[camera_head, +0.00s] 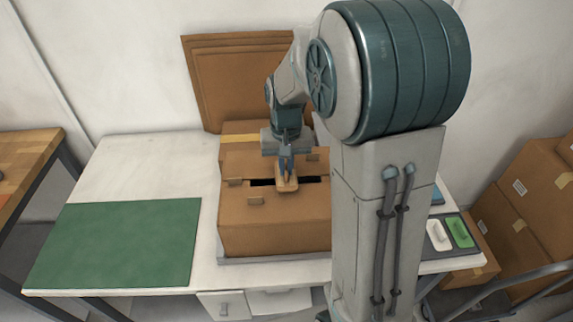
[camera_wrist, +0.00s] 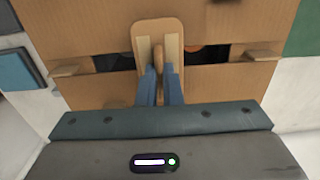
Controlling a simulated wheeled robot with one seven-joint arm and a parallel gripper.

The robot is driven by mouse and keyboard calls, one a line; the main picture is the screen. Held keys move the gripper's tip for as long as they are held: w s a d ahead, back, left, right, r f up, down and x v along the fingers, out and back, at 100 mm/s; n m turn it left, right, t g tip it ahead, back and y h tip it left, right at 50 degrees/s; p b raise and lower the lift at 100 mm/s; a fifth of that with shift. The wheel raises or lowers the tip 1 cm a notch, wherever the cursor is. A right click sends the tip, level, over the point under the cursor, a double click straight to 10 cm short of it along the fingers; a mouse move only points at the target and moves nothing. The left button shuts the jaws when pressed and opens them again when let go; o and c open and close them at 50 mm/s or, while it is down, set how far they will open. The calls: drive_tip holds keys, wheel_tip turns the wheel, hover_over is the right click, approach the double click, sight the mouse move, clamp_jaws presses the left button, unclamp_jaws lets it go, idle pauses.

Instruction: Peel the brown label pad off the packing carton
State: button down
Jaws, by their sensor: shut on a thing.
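The packing carton (camera_head: 272,235) stands on the white table, its top flaps parted by a dark slot. The brown label pad (camera_head: 288,186) lies across this slot. In the wrist view the pad (camera_wrist: 157,28) is a rounded brown piece with two pale strips and a raised middle tab. My gripper (camera_head: 286,172) reaches down over the pad. Its blue fingers (camera_wrist: 159,84) are shut on the pad's tab, one on each side. The pad's near end is hidden behind the fingers and gripper body. I cannot tell whether any pad edge is off the carton.
A green mat (camera_head: 115,245) lies on the table at left. Small brown tabs (camera_head: 256,201) stick up along the slot. Flat cardboard sheets (camera_head: 225,80) lean on the wall behind. A tray with white and green items (camera_head: 458,232) is at right, partly behind my arm.

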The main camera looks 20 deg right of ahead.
sight(286, 168)
drive_tip(key=shift+r+p, duration=0.55)
drive_tip(key=shift+r, duration=0.2)
idle(0.5)
drive_tip(key=shift+r+p, duration=2.15)
drive_tip(key=shift+r, duration=0.8)
